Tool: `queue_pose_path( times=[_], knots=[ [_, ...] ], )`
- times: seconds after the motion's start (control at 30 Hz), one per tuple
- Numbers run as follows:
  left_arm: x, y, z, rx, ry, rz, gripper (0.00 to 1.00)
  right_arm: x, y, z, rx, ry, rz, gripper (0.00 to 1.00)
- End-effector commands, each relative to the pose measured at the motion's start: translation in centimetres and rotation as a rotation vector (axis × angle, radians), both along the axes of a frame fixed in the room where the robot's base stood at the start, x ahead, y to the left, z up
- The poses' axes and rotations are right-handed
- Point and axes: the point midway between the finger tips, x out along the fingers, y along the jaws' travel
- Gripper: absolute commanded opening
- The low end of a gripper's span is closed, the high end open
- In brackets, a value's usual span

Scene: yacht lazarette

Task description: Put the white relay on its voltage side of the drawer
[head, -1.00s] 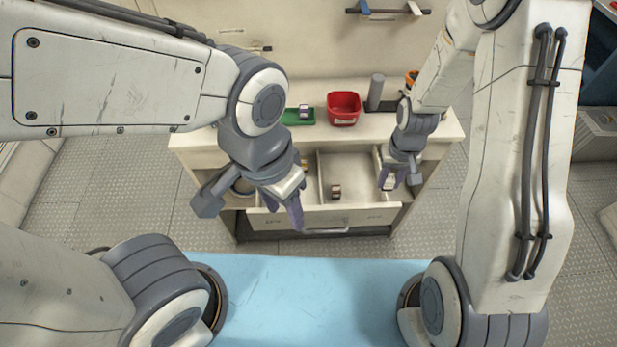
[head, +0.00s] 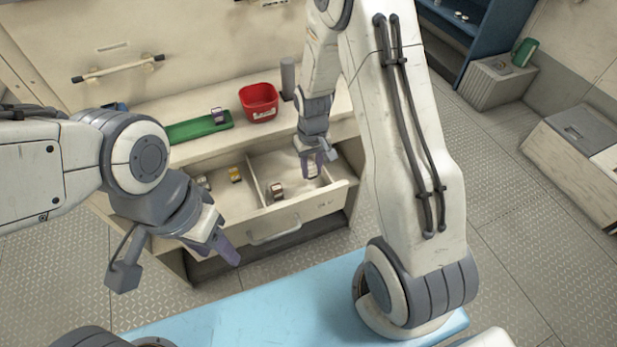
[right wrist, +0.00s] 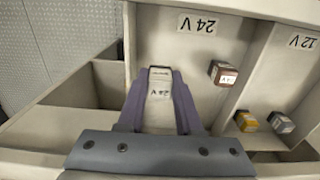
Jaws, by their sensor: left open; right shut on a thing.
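The white relay (right wrist: 159,88) is between the purple fingers of my right gripper, with a dark-lettered label facing the camera that I read only in part. My right gripper (head: 316,165) is shut on it, over the right compartment of the open drawer (head: 300,206). In the right wrist view this compartment carries a 24V label (right wrist: 197,25) and the other a 12V label (right wrist: 303,41). The relay appears near the side wall of the 24V compartment; whether it touches the floor I cannot tell. My left gripper (head: 228,248) is open and empty, in front of the drawer.
A brown relay (head: 277,190) stands in the 24V compartment. A yellow relay (head: 235,174) and a grey one (head: 203,182) are in the 12V compartment. On the counter are a green tray (head: 185,131), a red bin (head: 259,103) and a grey cylinder (head: 288,78).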

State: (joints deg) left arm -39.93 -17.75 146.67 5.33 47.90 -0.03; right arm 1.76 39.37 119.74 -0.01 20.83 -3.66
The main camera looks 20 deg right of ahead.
Motion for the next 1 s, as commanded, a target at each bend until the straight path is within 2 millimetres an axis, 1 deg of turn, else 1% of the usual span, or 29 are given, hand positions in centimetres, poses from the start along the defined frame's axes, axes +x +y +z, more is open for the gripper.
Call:
queue_pose_path(
  times=[0.2,0.3,0.6,0.7,0.73,0.77,1.0],
  knots=[
    [0.0,0.0,0.3,0.000,0.000,0.000,0.50,-0.1,0.1,-3.1,0.000,0.004,0.001,0.00],
    [0.0,0.0,0.3,0.000,0.000,0.000,0.50,0.0,0.1,-4.1,0.000,0.002,0.001,0.00],
    [0.0,0.0,0.2,0.000,0.000,0.000,0.50,0.0,0.1,-4.3,0.000,0.000,0.001,0.00],
    [0.0,0.0,0.0,0.000,0.000,0.000,0.50,0.0,0.1,-4.7,0.000,0.000,0.001,0.00],
    [0.0,0.0,0.0,0.000,0.000,0.000,0.50,0.0,0.1,-4.7,0.000,0.000,0.001,0.38],
    [0.0,0.0,0.0,0.000,0.000,0.000,0.50,0.0,0.1,-4.6,0.000,0.000,0.001,0.47],
    [0.0,0.0,0.1,0.000,0.000,0.000,0.50,0.0,0.1,-4.6,0.000,0.000,0.001,0.47]
  ],
)
